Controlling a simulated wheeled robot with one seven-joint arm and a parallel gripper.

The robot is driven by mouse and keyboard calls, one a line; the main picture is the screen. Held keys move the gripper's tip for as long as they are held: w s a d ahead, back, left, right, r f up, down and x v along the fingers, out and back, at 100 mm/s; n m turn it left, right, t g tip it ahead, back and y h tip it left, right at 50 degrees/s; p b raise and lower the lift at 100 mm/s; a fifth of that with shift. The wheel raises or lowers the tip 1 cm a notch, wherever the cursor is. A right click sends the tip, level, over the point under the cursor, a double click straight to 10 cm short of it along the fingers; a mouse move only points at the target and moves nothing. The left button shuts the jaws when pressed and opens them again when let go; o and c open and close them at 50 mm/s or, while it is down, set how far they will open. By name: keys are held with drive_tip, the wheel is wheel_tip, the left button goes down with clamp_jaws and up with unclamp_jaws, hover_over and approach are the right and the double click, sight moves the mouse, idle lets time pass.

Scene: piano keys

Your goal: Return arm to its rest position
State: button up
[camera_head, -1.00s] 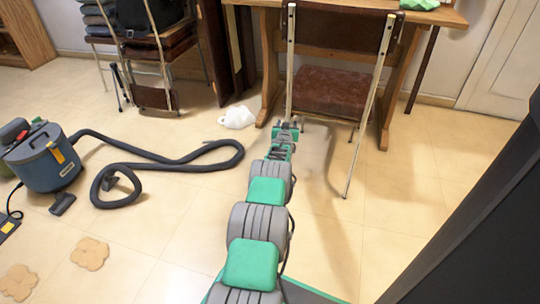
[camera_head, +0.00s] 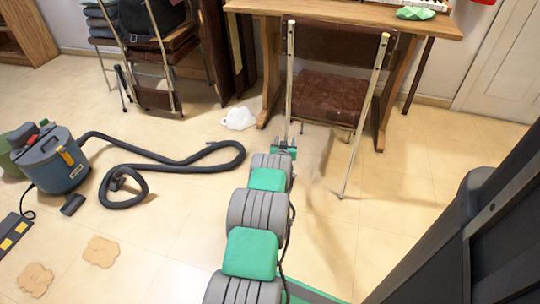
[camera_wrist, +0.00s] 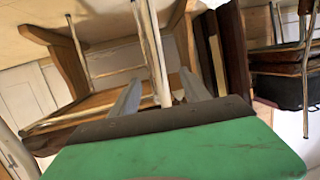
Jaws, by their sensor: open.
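My arm stretches forward over the floor from the bottom middle of the head view, toward the chair. My gripper shows in the wrist view (camera_wrist: 158,92), with its two grey fingers apart and nothing held between them. A thin metal leg of the brown chair stands beyond the fingers; I cannot tell how close it is. The brown chair (camera_head: 328,98) stands just ahead of the arm, in front of the wooden table (camera_head: 440,24).
A blue vacuum cleaner (camera_head: 56,165) and its dark hose (camera_head: 205,165) lie left of my arm. A white crumpled thing (camera_head: 238,118) lies on the floor by the table leg. Stacked chairs (camera_head: 150,60) stand back left.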

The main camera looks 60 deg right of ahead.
drive_tip(key=shift+s+a+p, duration=0.2)
drive_tip(key=shift+a+p, duration=0.05)
drive_tip(key=shift+a, duration=0.3)
drive_tip(key=shift+s+a+p, duration=0.15)
drive_tip(key=shift+a+p, duration=0.1)
drive_tip(key=shift+a, duration=0.3)
